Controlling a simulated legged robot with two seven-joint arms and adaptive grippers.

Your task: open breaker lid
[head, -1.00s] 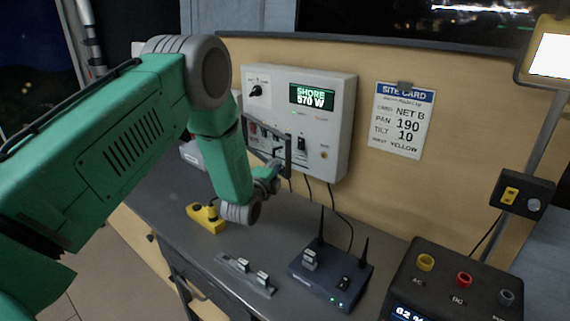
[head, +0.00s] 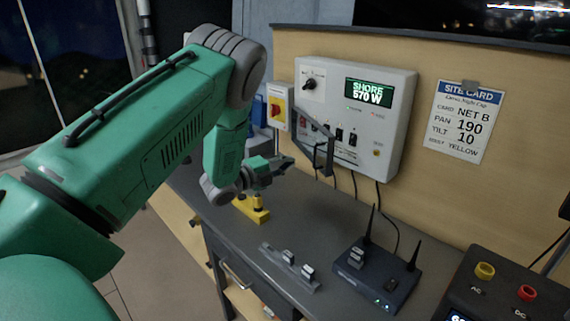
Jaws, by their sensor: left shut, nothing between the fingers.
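The breaker lid (head: 331,156) is a dark-framed flap on the white power panel (head: 387,132). It stands out from the panel's lower left at an angle, with breaker switches visible beside and behind it. My left gripper (head: 291,161) is shut and empty. Its tips point right, a little left of and below the lid's outer edge, and they appear apart from it. The panel's display reads SHORE 570 W. My right gripper is not in view.
A red-and-yellow switch box (head: 278,104) is left of the panel. On the grey bench are a yellow block (head: 251,214), a clip strip (head: 289,268) and a router (head: 375,279) with two antennas. Cables hang below the panel. A black power unit (head: 480,290) stands at lower right.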

